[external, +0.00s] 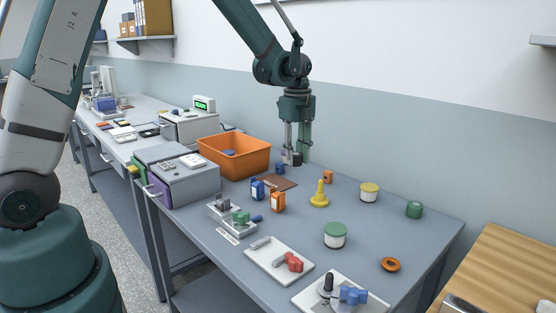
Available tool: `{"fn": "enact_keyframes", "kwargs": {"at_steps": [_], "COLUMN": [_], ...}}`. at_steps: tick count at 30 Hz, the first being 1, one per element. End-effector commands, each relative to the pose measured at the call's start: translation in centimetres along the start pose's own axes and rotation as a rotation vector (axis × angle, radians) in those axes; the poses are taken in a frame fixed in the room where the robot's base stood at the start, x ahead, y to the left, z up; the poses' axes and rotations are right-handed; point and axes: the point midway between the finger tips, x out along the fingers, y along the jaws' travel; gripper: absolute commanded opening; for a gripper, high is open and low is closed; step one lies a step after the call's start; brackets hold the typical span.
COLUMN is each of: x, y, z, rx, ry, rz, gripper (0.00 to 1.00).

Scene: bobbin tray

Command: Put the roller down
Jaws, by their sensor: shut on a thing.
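My gripper (296,157) hangs pointing down near the back of the blue-grey table, just right of the orange bin. Its fingers are shut on a small dark piece (297,159), which seems to be the roller. The fingers partly hide it, and its full shape is too small to make out. I cannot tell whether its underside touches the table. A small blue piece (280,168) stands just left of and in front of the gripper, by a brown flat board (279,183).
The orange bin (234,170) stands left of the gripper. A small orange block (328,177), a yellow peg-like piece (319,196) and a yellow-lidded jar (369,192) stand to the right. Blue and orange bottles (278,203) stand in front. Bare tabletop lies between the jars.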

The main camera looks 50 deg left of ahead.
Motion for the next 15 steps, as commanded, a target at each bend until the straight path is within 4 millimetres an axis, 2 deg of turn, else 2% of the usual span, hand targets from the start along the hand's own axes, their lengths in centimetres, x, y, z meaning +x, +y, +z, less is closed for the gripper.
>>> {"fn": "enact_keyframes", "kwargs": {"at_steps": [5,15], "x": [1.0,5.4], "y": [0.0,-0.1], "z": [0.0,0.0], "rx": [0.0,0.0], "ry": [0.0,0.0], "rz": [0.0,0.0], "gripper": [0.13,0.13]}}
